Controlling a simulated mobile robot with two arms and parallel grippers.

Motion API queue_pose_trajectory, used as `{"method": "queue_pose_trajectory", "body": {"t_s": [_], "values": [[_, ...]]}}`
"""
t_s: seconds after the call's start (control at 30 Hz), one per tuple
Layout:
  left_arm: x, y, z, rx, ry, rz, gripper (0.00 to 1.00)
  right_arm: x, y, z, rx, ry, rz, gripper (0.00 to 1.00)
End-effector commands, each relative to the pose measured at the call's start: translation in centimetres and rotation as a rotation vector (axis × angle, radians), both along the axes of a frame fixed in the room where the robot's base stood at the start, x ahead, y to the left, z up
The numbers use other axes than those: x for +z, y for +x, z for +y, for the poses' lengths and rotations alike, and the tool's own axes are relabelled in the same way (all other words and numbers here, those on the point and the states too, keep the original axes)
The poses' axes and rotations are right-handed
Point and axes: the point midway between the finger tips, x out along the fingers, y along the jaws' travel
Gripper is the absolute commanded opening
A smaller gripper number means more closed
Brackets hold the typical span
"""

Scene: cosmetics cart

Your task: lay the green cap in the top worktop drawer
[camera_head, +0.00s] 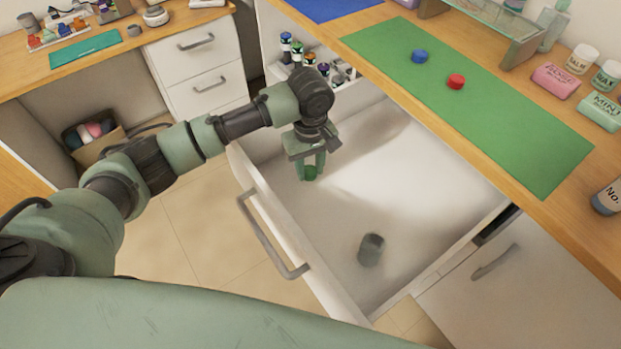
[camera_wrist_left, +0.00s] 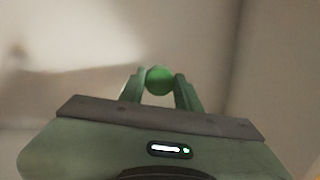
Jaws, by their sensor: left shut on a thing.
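The green cap (camera_head: 310,173) is between the fingertips of my left gripper (camera_head: 311,168), which is shut on it. The cap also shows in the left wrist view (camera_wrist_left: 159,80), between the two fingers (camera_wrist_left: 160,90). The open top worktop drawer (camera_head: 440,225) is white, and the gripper is inside its outline, near the back left part in the head view. I cannot tell whether the cap touches the drawer floor. A grey cylinder (camera_head: 371,250) is in the drawer, towards the front. My right gripper is not in view.
A blue cap (camera_head: 419,56) and a red cap (camera_head: 456,81) lie on the green mat (camera_head: 520,130) on the worktop. Several small bottles (camera_head: 291,47) stand left of the mat, beyond the drawer. The drawer handle (camera_head: 268,240) faces the lower left. The drawer's middle floor is clear.

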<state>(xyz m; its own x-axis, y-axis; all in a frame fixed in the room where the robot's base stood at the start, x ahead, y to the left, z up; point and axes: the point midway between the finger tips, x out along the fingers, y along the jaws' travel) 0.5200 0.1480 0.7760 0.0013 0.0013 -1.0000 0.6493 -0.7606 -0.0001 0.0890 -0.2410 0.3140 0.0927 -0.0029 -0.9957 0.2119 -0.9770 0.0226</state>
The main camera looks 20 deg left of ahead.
Motion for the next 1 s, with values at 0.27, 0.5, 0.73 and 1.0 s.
{"method": "queue_pose_trajectory", "body": {"t_s": [0.27, 0.5, 0.73, 1.0], "values": [[-3.6, -0.1, 0.0, -0.001, 0.001, 0.003, 0.0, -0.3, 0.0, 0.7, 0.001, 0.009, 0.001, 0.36], [-4.6, 0.0, 0.0, -0.001, -0.001, -0.001, 0.0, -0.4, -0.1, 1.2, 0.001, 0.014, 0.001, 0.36], [-4.8, -0.1, 0.0, -0.001, -0.001, 0.001, 0.0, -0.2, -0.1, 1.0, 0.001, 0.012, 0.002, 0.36], [-4.9, 0.0, 0.0, -0.001, 0.0, 0.0, 0.55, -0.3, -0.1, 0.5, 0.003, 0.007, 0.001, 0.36]]}}
